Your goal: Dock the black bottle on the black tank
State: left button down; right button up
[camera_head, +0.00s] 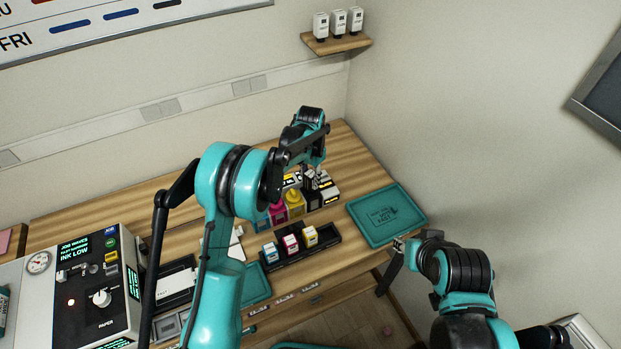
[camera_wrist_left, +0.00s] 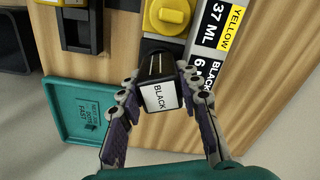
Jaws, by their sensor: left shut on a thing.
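My left gripper (camera_head: 313,168) is over the right end of the tank row. In the left wrist view its fingers (camera_wrist_left: 160,92) are closed on the two sides of the black bottle (camera_wrist_left: 164,97), whose white face reads BLACK. In the head view the bottle is mostly hidden by the gripper. The black tank (camera_head: 313,199) stands at the right end of the row, below the gripper; its label (camera_wrist_left: 206,70) shows beside the bottle. I cannot tell whether the bottle touches the tank. My right gripper (camera_head: 392,268) is off the table's front edge; its opening is unclear.
The yellow tank (camera_head: 295,203) and magenta tank (camera_head: 278,214) stand left of the black one. A black rack (camera_head: 329,238) in front holds cyan, magenta and yellow bottles, with an empty place at its right. A teal tray (camera_head: 411,219) lies at the right. A printer (camera_head: 100,297) stands at the left.

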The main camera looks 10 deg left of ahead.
pick_arm(q)
jog(key=shift+f+b, duration=0.4)
jog(key=shift+f, duration=0.2)
dwell(0.3)
jog(key=c, duration=1.3)
grip_release()
jog(key=shift+c, duration=0.2)
jog(key=shift+r+p, duration=2.95)
jog(key=shift+r, duration=2.6)
